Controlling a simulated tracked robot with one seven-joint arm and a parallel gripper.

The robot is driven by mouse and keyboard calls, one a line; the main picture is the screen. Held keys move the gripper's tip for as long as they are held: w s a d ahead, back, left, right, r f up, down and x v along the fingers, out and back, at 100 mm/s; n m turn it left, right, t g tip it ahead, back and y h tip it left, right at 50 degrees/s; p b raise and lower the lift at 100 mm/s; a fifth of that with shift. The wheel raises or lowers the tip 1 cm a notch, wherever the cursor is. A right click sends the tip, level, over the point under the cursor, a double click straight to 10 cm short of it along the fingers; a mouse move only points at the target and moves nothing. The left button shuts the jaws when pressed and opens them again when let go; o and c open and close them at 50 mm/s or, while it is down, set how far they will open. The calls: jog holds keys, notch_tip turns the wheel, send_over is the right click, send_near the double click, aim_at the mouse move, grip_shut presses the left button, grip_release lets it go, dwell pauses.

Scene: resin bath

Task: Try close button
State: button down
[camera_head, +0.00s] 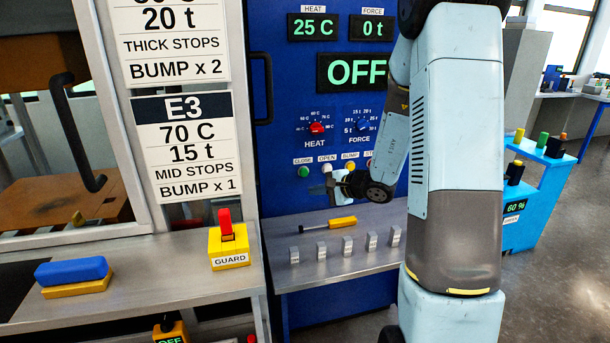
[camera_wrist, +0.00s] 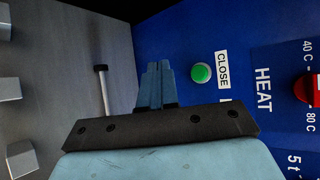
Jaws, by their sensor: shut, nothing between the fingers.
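The green close button (camera_head: 303,171) sits below a CLOSE label, leftmost in the row on the blue control panel (camera_head: 284,100). In the wrist view the green button (camera_wrist: 201,73) is right of my fingertips, with a visible gap in the picture. My gripper (camera_head: 320,189) is in front of the panel, just right of and below the green button in the head view. In the wrist view its fingers (camera_wrist: 157,72) are together and empty. I cannot tell its exact distance from the panel.
White OPEN (camera_head: 327,168) and yellow BUMP (camera_head: 350,166) buttons are beside it; my arm partly covers the STOP label. Red HEAT (camera_head: 316,128) and blue FORCE (camera_head: 362,123) knobs are above. Displays read 25 C, 0 t and OFF. A yellow-handled tool (camera_head: 342,222) and several grey blocks lie below.

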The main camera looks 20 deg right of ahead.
jog(key=w, duration=0.8)
jog(key=shift+w, duration=0.2)
dwell(2.0)
jog(key=shift+w, duration=0.3)
jog(key=shift+w, duration=0.45)
dwell(0.9)
jog(key=shift+s+r, duration=0.1)
jog(key=shift+s, duration=0.8)
jog(key=shift+s, duration=2.5)
